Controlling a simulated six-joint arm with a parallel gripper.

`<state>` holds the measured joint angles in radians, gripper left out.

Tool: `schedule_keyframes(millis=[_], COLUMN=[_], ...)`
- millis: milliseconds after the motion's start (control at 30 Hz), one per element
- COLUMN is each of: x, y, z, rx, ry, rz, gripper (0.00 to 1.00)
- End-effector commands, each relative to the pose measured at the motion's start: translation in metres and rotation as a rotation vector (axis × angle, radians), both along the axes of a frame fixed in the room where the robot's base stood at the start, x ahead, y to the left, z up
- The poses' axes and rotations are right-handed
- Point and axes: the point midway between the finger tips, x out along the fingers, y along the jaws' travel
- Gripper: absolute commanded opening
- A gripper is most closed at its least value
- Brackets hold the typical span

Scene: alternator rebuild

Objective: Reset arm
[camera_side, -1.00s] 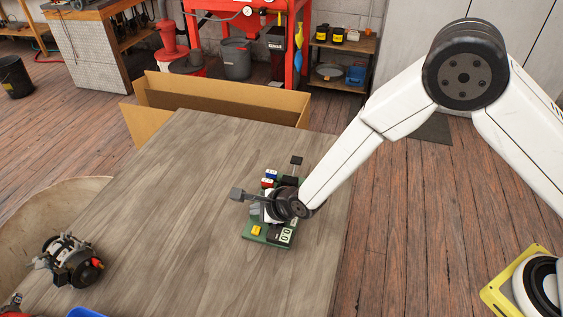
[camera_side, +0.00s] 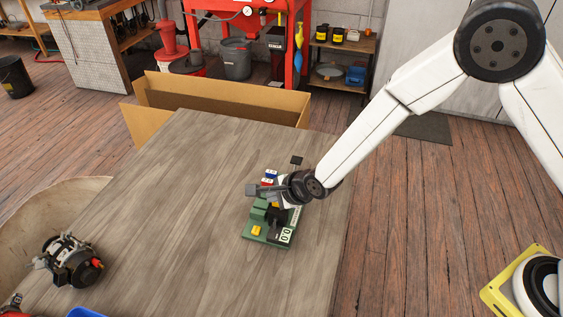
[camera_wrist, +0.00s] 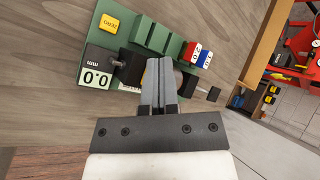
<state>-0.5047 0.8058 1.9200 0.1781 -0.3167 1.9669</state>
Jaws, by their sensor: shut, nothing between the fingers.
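My gripper (camera_wrist: 158,82) is shut and empty in the wrist view, its two grey fingers pressed together. In the side view, my wrist hangs above a green test board and hides part of it. The green board (camera_side: 252,239) lies on the table and carries a yellow button, red and blue blocks and a display reading 0.0. In the wrist view, the board (camera_wrist: 110,42) lies beyond the fingertips, with its display (camera_wrist: 96,78) at the left. An alternator (camera_side: 70,262) sits at the table's left side, apart from the gripper.
The wooden table (camera_side: 180,190) is mostly clear around the board. An open cardboard box (camera_side: 215,100) stands beyond its far edge. A round bin (camera_side: 40,220) is at the left, and a blue item (camera_side: 86,312) shows at the bottom edge. A red press frame (camera_side: 240,5) and shelf stand behind.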

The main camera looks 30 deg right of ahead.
Motion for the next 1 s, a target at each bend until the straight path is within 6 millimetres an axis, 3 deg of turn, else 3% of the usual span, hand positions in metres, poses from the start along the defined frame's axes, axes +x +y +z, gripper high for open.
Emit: schedule_keyframes(millis=[467,1000], x=[-0.033,-0.115], y=[-0.102,-0.201], z=[0.054,0.095], rx=[-0.437,-0.805], ry=[0.005,0.061], rz=[0.430,1.016], gripper=[0.00,0.00])
